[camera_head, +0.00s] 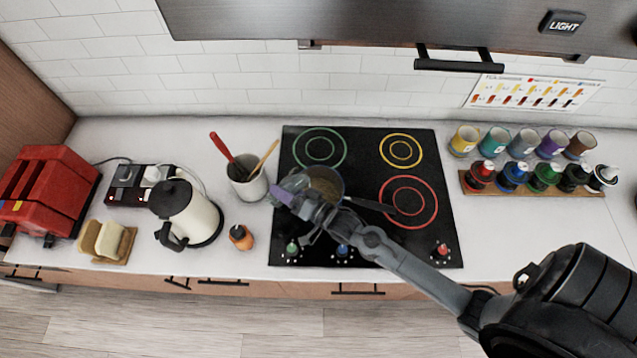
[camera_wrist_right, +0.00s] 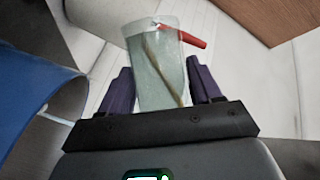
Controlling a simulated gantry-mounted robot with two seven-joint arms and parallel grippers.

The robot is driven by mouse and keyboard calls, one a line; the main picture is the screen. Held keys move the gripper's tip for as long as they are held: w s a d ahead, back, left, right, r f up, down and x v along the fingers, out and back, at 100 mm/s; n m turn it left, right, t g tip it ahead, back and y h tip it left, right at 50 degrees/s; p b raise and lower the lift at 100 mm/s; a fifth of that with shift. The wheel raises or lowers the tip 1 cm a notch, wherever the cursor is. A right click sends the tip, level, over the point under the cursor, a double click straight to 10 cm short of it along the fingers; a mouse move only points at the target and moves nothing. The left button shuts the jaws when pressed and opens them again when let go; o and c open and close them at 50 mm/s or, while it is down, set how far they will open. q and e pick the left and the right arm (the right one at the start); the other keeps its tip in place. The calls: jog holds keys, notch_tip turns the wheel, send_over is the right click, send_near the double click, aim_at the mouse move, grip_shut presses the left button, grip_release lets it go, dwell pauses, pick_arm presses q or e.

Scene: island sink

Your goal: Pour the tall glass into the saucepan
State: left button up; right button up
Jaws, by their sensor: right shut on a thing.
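The saucepan (camera_head: 328,178) stands on the black cooktop at its left-hand side, with its dark handle pointing right. My right gripper (camera_head: 297,192) is at the pan's left side and partly covers it. It is shut on the tall glass (camera_wrist_right: 158,75), a clear greyish vessel that shows between the purple fingers in the wrist view. In the head view the glass (camera_head: 285,189) is small and mostly blends with the fingers. I cannot tell its exact tilt or whether liquid is leaving it. My left gripper is not in view.
A utensil crock (camera_head: 248,187) with a red-handled tool stands just left of the cooktop (camera_head: 365,240). A kettle (camera_head: 186,213), a small orange-brown jar (camera_head: 241,237), bread and a red toaster (camera_head: 48,192) are further left. Colored cups and bottles (camera_head: 545,176) stand at right.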

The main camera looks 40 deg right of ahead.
jog(key=shift+a+f+m+t+b, duration=0.1)
jog(key=shift+m+t+b, duration=0.2)
jog(key=shift+m+b, duration=0.45)
jog(key=shift+f+b, duration=0.1)
jog(key=shift+b, duration=0.65)
jog(key=shift+r+m+t+b, duration=0.6)
jog(key=shift+m+b, duration=0.2)
jog(key=shift+m, duration=0.15)
jog(key=shift+d, duration=0.25)
jog(key=shift+s+d+f+m+t+b, duration=0.15)
jog(key=shift+d+m, duration=0.15)
jog(key=shift+m, duration=0.15)
jog(key=shift+d+f+m+t+b, duration=0.15)
jog(key=shift+d+m, duration=0.1)
jog(key=shift+m, duration=0.2)
jog(key=shift+d+r+m, duration=0.1)
jog(key=shift+r+m, duration=0.25)
jog(key=shift+m, duration=0.05)
dwell(0.3)
jog(key=shift+d+r+m+t+h+p, duration=0.15)
jog(key=shift+r+m+t+h+p, duration=0.3)
jog(key=shift+m, duration=0.35)
